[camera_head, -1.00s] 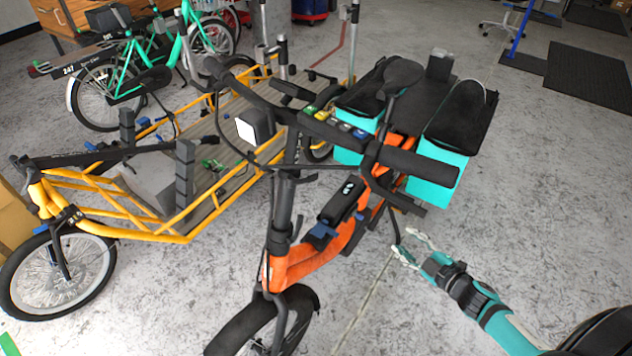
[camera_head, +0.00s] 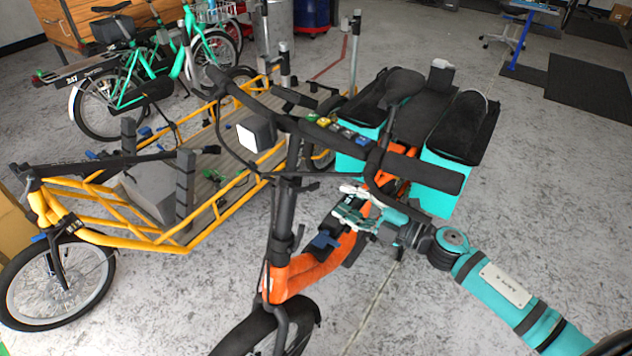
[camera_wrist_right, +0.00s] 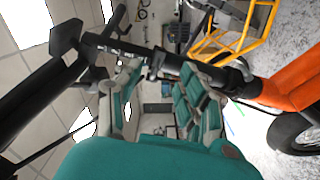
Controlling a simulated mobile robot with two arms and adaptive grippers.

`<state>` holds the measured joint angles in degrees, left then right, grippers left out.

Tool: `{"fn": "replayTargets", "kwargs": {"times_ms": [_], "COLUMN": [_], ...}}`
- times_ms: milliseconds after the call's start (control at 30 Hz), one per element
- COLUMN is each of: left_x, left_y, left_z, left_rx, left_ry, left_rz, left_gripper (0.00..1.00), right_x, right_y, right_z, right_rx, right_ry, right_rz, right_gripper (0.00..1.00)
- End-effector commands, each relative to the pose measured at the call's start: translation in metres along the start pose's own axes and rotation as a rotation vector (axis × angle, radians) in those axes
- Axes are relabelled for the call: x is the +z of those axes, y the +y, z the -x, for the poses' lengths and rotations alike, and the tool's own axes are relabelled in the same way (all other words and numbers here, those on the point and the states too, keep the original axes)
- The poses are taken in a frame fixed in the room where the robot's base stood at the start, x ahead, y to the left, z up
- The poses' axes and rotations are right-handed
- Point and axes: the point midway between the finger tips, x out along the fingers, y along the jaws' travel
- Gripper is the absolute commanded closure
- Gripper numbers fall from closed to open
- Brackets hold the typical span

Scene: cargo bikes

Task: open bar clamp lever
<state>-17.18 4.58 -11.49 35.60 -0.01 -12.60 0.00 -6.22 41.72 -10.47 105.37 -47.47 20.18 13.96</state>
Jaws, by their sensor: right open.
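The orange bike (camera_head: 318,265) stands in the middle of the head view with its black steering post (camera_head: 284,215) upright. In the right wrist view the post (camera_wrist_right: 115,47) runs sideways, with a dark clamp-like part (camera_wrist_right: 155,63) on it. I cannot tell for certain whether this part is the bar clamp lever. My right gripper (camera_head: 345,204) is open and empty, right of the post and below the handlebar. In the right wrist view its fingers (camera_wrist_right: 160,72) are spread, with the clamp-like part seen between them. My left gripper is not in view.
A blue part (camera_head: 323,241) sits on the orange frame near the gripper. Turquoise bags (camera_head: 438,202) flank the bike's rear. A yellow cargo bike (camera_head: 140,240) stands at left.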

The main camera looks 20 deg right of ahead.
Motion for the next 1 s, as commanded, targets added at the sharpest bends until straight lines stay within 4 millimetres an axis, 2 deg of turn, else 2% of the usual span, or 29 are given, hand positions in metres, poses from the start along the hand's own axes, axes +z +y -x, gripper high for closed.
{"fn": "replayTargets", "kwargs": {"times_ms": [200, 400, 600, 833, 867, 1000], "left_x": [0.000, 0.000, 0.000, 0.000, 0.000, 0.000], "left_y": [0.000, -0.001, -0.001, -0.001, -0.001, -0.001], "left_z": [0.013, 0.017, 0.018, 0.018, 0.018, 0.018], "left_rx": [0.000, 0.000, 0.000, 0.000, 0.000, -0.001], "left_ry": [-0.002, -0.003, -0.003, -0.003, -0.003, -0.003], "left_rz": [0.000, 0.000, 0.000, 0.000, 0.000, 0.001], "left_gripper": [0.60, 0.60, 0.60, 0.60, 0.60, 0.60], "right_x": [0.000, 0.001, 0.000, 0.001, 0.001, 0.001], "right_y": [0.004, 0.002, 0.001, 0.000, 0.000, 0.000], "right_z": [-0.046, -0.075, -0.086, -0.086, -0.086, -0.086], "right_rx": [0.005, 0.003, 0.001, 0.001, 0.001, 0.001], "right_ry": [0.000, -0.002, -0.001, -0.001, -0.001, -0.001], "right_rz": [-0.002, -0.002, -0.001, -0.001, -0.001, -0.001], "right_gripper": [0.60, 0.60, 0.60, 0.60, 0.61, 0.79]}}
